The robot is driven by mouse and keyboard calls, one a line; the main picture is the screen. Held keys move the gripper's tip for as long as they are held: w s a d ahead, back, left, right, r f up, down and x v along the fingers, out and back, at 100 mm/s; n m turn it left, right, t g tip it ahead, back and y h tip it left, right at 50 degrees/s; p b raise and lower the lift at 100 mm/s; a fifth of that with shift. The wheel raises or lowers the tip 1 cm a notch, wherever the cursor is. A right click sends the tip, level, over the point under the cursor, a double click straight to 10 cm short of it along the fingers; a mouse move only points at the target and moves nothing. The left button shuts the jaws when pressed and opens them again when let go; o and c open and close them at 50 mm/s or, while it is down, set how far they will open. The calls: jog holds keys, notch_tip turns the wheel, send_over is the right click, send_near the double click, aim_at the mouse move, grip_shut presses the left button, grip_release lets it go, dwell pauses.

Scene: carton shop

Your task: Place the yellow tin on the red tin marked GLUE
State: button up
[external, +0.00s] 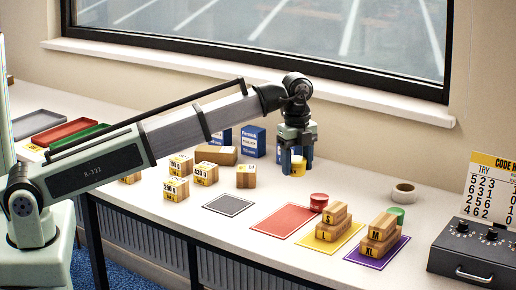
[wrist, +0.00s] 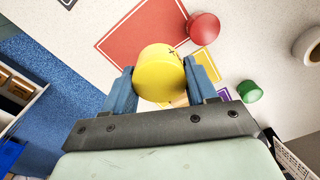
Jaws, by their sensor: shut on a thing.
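The yellow tin (external: 298,169) is held upright between the fingers of my gripper (external: 297,163), above the table near the blue boxes. In the wrist view the yellow tin (wrist: 160,72) sits between the blue fingers of my gripper (wrist: 164,78). A red tin (external: 318,202) stands on the table at the right corner of the red mat, apart from the yellow tin. In the wrist view the red tin (wrist: 203,27) lies up and right of the yellow tin. Its top looks bare, and no GLUE marking can be read.
A green tin (external: 396,215) and a tape roll (external: 403,194) stand to the right. Stacked cartons sit on the yellow mat (external: 307,240) and the purple mat (external: 357,258). The red mat (external: 283,222) is bare. Several cartons (external: 205,173) stand at left; a control box (external: 470,250) is far right.

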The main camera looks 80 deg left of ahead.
notch_tip(320, 180, up, 3)
jog(key=n, duration=0.2)
send_over(321, 197)
jog(key=shift+a+f+n, duration=0.1)
jog(key=shift+f+n, duration=0.5)
jog(key=shift+f, duration=2)
jog(key=shift+a+f+n, duration=0.1)
jog(key=shift+f+n, duration=0.5)
jog(key=shift+f, duration=1.95)
jog(key=shift+f, duration=0.55)
jog(key=o, duration=1.1)
jog(key=shift+r, duration=0.15)
notch_tip(321, 197, up, 13)
jog(key=shift+s+a, duration=0.25)
jog(key=shift+s, duration=0.05)
